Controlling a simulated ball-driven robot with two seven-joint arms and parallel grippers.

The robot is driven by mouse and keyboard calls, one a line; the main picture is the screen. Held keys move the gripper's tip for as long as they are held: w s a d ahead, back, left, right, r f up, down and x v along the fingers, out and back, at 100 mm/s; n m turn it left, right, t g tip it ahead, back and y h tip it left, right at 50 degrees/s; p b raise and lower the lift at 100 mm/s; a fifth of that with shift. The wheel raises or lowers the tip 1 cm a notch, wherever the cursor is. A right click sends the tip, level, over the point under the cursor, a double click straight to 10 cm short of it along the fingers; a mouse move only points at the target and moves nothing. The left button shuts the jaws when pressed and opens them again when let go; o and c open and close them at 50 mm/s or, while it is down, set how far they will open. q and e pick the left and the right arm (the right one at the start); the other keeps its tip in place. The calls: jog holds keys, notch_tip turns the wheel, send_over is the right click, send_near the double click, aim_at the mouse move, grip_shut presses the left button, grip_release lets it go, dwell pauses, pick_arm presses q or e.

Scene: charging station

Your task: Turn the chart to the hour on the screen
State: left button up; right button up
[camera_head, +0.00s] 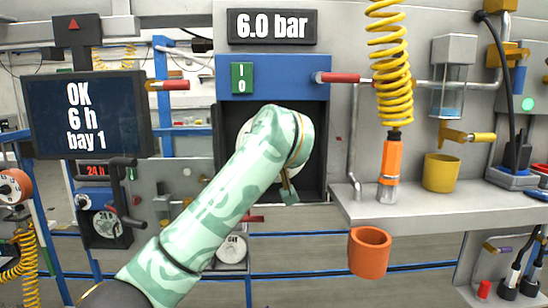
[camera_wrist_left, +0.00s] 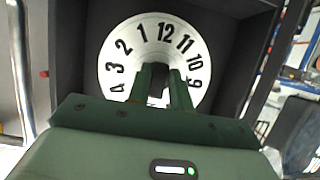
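The screen (camera_head: 88,115) at the left reads "OK 6 h bay 1". The chart is a white disc with black hour numbers (camera_wrist_left: 118,47) inside a dark open-fronted box (camera_head: 314,180). In the left wrist view its 12 and 1 are near the top, with 2, 3, 4 down the left and 11, 10, 9 down the right. My left gripper's green fingers (camera_wrist_left: 166,85) are in front of the disc's middle, with a narrow gap between them. Whether they grip a hub there is unclear. In the head view my left arm covers most of the chart. My right gripper is not in view.
A blue panel (camera_head: 272,88) with a green switch tops the box, and a display (camera_head: 272,26) reads "6.0 bar". To the right are a yellow coiled hose (camera_head: 390,60), a grey shelf (camera_head: 420,208) with a yellow cup (camera_head: 440,173), and an orange cup (camera_head: 369,252) below.

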pick_arm(q)
jog(key=shift+o, duration=1.2)
jog(key=shift+a+r, duration=0.1)
jog(key=shift+f, duration=0.25)
jog(key=shift+w+d+f, duration=0.1)
jog(key=shift+w+d, duration=0.1)
jog(key=shift+w, duration=0.05)
jog(key=b+v, duration=0.4)
jog(key=v, duration=1.2)
jog(key=shift+s, duration=0.2)
jog(key=shift+w, duration=0.1)
